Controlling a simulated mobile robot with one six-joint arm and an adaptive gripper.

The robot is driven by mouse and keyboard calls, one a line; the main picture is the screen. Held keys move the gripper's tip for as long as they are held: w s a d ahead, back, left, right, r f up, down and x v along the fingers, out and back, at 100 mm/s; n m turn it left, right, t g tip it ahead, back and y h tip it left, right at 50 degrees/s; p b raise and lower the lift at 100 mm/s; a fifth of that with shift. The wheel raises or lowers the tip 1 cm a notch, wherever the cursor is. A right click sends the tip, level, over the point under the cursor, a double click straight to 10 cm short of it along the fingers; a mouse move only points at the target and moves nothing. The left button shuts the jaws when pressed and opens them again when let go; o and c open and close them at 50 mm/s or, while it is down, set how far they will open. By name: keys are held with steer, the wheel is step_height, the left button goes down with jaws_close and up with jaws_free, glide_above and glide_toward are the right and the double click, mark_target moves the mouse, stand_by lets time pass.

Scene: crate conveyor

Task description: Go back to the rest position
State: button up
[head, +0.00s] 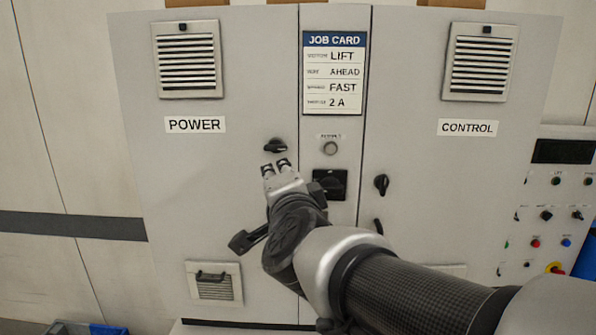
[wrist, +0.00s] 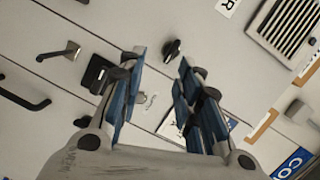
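My gripper (head: 276,164) is raised in front of the grey cabinet (head: 230,60), just below a black rotary knob (head: 275,146) on the POWER door. In the wrist view the two fingers (wrist: 161,60) stand apart with nothing between them. The black knob (wrist: 172,48) shows just past the fingertips, and no contact with it can be seen. My arm comes in from the lower right and hides part of the cabinet's lower middle.
A job card (head: 333,72) reads LIFT, AHEAD, FAST, 2 A. A black switch (head: 329,184) and another knob (head: 381,184) sit right of my gripper. A control panel (head: 553,205) stands at the right. A blue bin (head: 85,328) lies at the lower left.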

steer(key=s+d+f+n+g+h, duration=0.1)
steer(key=s+d+f+n+g, duration=0.3)
steer(key=s+f, duration=0.3)
steer(key=s+d+f+n+g+h, duration=0.1)
steer(key=s+d+f+n+g, duration=0.3)
steer(key=s+d+f, duration=0.3)
steer(key=s+d+f+n+g+h, duration=0.1)
steer(key=s+d+f+n+g, duration=0.2)
steer(key=s, duration=1.2)
steer(key=d+f+n, duration=0.1)
steer(key=d+f, duration=0.2)
steer(key=f, duration=0.3)
steer(key=shift+s+d+n+g, duration=0.2)
steer(key=shift+s+n+g, duration=0.1)
steer(key=shift+g, duration=0.1)
steer(key=shift+o, duration=0.2)
